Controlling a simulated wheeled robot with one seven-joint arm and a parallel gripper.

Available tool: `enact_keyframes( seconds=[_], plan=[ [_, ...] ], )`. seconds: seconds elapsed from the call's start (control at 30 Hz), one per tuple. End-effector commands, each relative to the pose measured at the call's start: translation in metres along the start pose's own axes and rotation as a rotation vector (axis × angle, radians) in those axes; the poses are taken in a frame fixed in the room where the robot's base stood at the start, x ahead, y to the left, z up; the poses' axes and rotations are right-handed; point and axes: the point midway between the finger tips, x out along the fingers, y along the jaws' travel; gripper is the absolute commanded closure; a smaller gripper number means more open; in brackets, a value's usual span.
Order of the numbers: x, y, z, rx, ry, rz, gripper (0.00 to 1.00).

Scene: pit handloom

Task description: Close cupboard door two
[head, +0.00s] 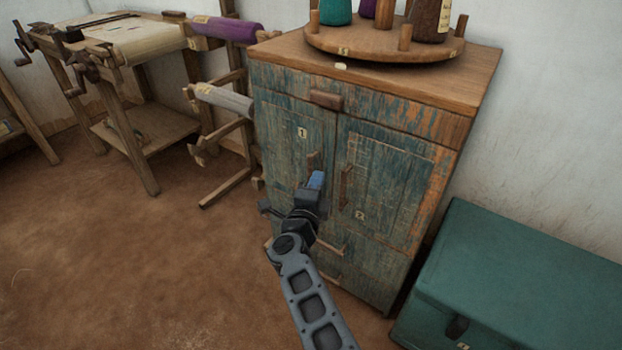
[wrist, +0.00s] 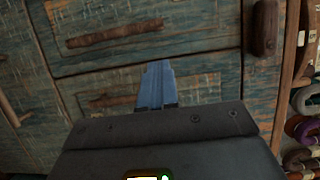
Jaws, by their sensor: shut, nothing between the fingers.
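The cupboard (head: 385,110) has worn blue-green doors under a wooden top. Door two (head: 392,185), marked 2, is the right-hand door, with a vertical wooden handle (head: 346,187) at its left edge. It looks flush or nearly flush with the front; I cannot tell if a small gap remains. Door one (head: 290,150), marked 1, is on the left. My gripper (head: 317,180) is shut and empty, its blue fingers in front of the cupboard near the seam between the doors, left of door two's handle. In the wrist view the fingers (wrist: 157,85) point at worn blue panels with wooden handles.
A teal chest (head: 530,270) stands right of the cupboard. A round tray (head: 385,45) with yarn cones sits on top. A loom (head: 140,40) and a roller stand (head: 225,100) are at left. Yarn skeins (wrist: 305,130) show at the wrist view's right edge. The left floor is clear.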

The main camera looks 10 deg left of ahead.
Motion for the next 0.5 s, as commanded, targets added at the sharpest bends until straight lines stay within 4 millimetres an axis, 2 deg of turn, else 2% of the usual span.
enact_keyframes(
  seconds=[0.5],
  plan=[
    [-0.071,-0.001,0.029,-0.001,-0.004,0.001,1.0]
  ],
)
